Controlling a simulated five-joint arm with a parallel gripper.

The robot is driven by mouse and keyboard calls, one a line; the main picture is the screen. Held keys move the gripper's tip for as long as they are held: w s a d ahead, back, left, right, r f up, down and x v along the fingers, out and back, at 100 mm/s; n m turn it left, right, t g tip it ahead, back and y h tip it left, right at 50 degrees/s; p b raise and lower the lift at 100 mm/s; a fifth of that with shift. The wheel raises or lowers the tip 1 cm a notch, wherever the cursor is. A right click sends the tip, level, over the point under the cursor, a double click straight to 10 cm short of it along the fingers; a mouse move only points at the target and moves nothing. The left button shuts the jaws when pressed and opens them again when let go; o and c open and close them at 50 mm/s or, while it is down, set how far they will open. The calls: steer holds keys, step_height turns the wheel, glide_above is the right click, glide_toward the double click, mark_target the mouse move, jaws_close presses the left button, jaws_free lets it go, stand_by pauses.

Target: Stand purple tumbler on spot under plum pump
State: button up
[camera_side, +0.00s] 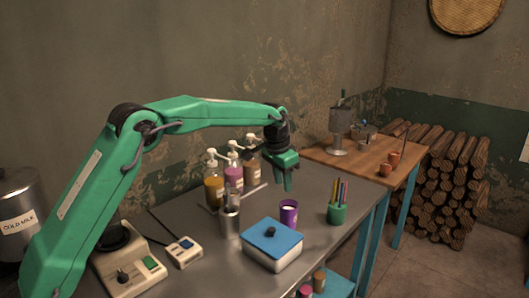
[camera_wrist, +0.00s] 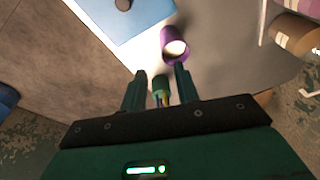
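The purple tumbler (camera_side: 288,212) stands upright on the metal table, right of the pump bottles and behind the blue-lidded box. It also shows in the wrist view (camera_wrist: 173,40), beyond the fingertips. My gripper (camera_side: 288,184) is above the table, higher than the tumbler, pointing down. In the wrist view its two fingers (camera_wrist: 160,72) are apart with nothing held between them. The plum pump bottle (camera_side: 233,176) is the middle one of three pump bottles at the back. The spot under its pump cannot be made out; a metal shaker stands in front.
A metal shaker (camera_side: 230,214) stands in front of the bottles. A blue-lidded box (camera_side: 271,247) sits nearer the front. A green cup of pens (camera_side: 337,212) stands to the right. An amber bottle (camera_side: 213,188) and a brown bottle (camera_side: 251,165) flank the plum one.

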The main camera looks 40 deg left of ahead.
steer(key=s+a+r+n+t, duration=0.1)
steer(key=s+r, duration=0.5)
steer(key=s, duration=0.3)
steer(key=s+r+n+t, duration=0.1)
steer(key=s+r, duration=0.4)
steer(key=s, duration=0.5)
steer(key=s+f, duration=0.2)
steer(key=s, duration=0.8)
steer(key=s+f+n+t, duration=0.1)
steer(key=s+f, duration=0.2)
steer(key=s, duration=0.7)
steer(key=shift+a, duration=0.4)
steer(key=o, duration=1)
steer(key=shift+o, duration=0.2)
steer(key=shift+w+r, duration=0.1)
steer(key=shift+w, duration=0.05)
